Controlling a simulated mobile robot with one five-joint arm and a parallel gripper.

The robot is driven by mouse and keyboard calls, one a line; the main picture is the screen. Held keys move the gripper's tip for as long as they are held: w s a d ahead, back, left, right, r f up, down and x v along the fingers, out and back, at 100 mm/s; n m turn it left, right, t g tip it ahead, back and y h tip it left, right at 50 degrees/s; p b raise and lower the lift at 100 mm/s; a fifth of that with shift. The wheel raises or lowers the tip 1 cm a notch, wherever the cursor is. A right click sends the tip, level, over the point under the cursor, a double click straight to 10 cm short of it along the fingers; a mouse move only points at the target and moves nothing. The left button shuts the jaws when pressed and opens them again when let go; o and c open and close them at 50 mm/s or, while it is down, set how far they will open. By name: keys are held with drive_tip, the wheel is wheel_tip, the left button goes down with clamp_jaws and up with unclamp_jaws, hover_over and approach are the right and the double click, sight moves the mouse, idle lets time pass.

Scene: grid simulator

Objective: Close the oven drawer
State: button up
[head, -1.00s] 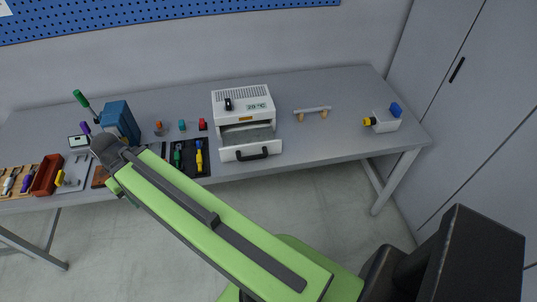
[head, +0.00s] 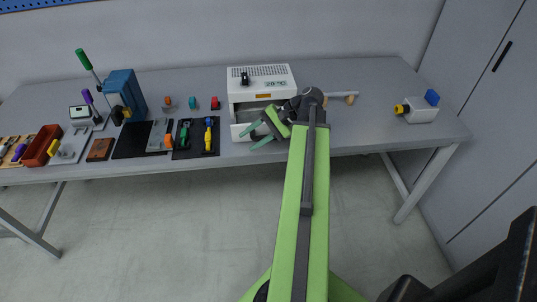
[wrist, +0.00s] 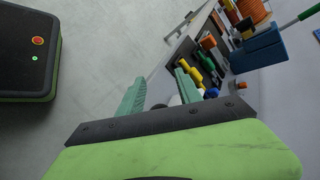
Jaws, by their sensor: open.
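The oven (head: 262,76) is a white box with a vented top and a small display, standing on the grey table. Its drawer (head: 238,131) is pulled out at the front; the left part of the white front shows, and my arm and gripper cover the right part and the handle. My gripper (head: 249,139) is open with two teal fingers, at the drawer front and pointing left. I cannot tell whether it touches the drawer. In the wrist view the spread fingers (wrist: 160,78) have no object clearly held between them.
Tools on dark mats (head: 182,140) and a blue box (head: 124,92) stand left of the oven. A bar handle on wooden posts (head: 345,95) and a white block with blue and yellow parts (head: 418,112) are to the right. Floor (head: 150,230) in front is clear.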

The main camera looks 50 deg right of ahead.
drive_tip(key=s+d+m+t+b, duration=0.5)
drive_tip(key=s+d+t+b, duration=0.15)
drive_tip(key=s+d, duration=0.9)
drive_tip(key=shift+t+h, duration=0.25)
drive_tip(key=shift+h, duration=0.15)
drive_tip(key=b+x, duration=0.1)
drive_tip(key=x, duration=0.5)
drive_tip(key=b+x, duration=0.1)
drive_tip(key=x, duration=0.4)
drive_tip(key=b+x, duration=0.1)
drive_tip(key=x, duration=0.5)
drive_tip(key=shift+w+a, duration=0.1)
drive_tip(key=shift+a, duration=0.4)
clamp_jaws()
